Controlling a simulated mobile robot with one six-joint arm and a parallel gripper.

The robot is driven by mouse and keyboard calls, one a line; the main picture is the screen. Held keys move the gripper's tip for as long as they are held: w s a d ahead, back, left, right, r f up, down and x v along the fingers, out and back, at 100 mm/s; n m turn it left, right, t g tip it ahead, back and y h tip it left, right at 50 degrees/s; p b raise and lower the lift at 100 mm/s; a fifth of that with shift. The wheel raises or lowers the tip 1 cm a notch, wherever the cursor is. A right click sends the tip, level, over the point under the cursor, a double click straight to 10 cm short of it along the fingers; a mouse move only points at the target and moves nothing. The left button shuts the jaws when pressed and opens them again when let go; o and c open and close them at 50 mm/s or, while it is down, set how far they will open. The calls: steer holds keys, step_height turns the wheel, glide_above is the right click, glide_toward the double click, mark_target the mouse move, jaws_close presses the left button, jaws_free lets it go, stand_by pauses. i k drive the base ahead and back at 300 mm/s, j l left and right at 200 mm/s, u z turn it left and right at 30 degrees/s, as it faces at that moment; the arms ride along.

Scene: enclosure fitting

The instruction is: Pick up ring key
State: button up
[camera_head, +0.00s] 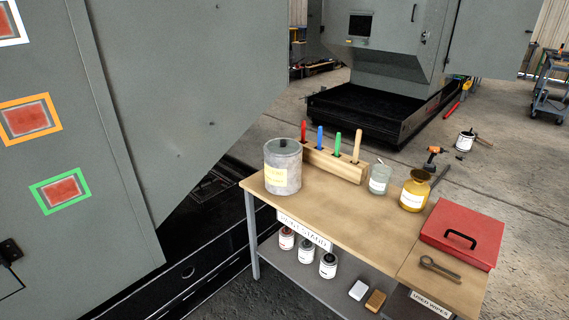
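A dark metal wrench-like tool (440,269), which looks like the ring key, lies flat on the wooden top of the paint stand (345,222). It is near the front right end, in front of a closed red metal box (462,234) with a black handle. Its ring end is at the left, and nothing covers it. My gripper does not show in this view, so its place and state are hidden.
A grey tin (283,169), a wooden rack (335,164) with several coloured handles, a glass jar (379,179) and an amber jar (414,191) stand towards the back. Paint cans (307,251) sit on the lower shelf. A large grey enclosure (190,80) borders the left.

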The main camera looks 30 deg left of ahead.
mark_target(453, 274)
steer(key=i+j+z, duration=0.25)
steer(key=z, duration=0.2)
steer(key=i+j+z, duration=0.2)
steer(key=j+z, duration=0.25)
steer(key=i+j+z, duration=0.15)
steer(key=j+z, duration=1.2)
steer(key=k+j+z, duration=0.1)
steer(key=j+z, duration=0.4)
steer(key=j, duration=0.15)
